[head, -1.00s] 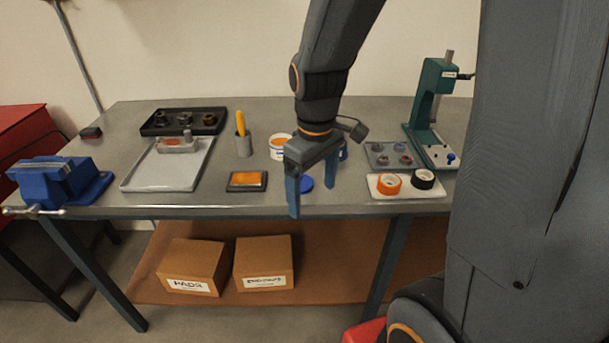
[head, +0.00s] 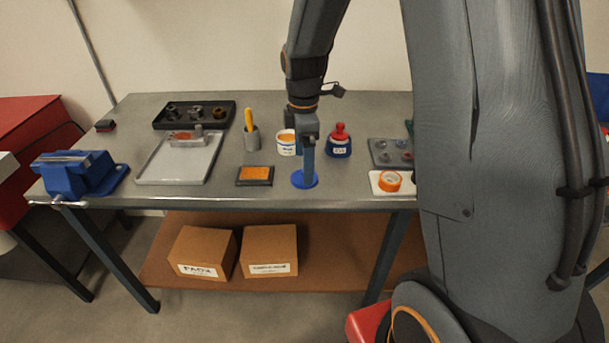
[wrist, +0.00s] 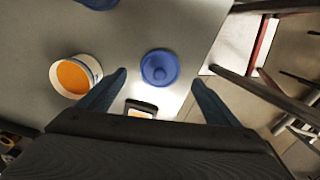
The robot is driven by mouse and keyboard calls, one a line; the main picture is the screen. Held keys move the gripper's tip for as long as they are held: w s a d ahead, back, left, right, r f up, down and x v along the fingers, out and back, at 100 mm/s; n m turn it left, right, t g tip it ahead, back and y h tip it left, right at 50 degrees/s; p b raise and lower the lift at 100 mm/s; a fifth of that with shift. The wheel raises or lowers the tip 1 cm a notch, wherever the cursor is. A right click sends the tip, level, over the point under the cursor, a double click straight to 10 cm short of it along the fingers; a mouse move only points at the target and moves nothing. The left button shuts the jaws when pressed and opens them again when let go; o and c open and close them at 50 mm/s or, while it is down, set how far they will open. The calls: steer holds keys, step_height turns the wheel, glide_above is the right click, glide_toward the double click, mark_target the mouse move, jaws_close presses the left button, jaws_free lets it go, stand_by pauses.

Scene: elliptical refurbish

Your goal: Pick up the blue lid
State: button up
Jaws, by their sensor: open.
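The blue lid (head: 298,180) is a round disc lying flat on the grey bench near its front edge. In the wrist view the lid (wrist: 159,67) shows a raised knob at its middle. My gripper (head: 308,180) points down over the lid, and its near finger hides part of it. In the wrist view my gripper (wrist: 160,80) is open and empty, with one blue finger on each side of the lid's line. I cannot tell the exact height of the fingertips above the bench.
A white tub with orange contents (head: 288,143) stands just behind. A blue jar with a red top (head: 339,141) is behind right. An orange pad (head: 255,176) lies left. A white tray with orange tape (head: 390,182) lies right. The bench's front edge (head: 240,206) is close.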

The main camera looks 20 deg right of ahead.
steer(key=shift+f+p, duration=0.55)
steer(key=shift+f, duration=1.35)
steer(key=c, duration=1.1)
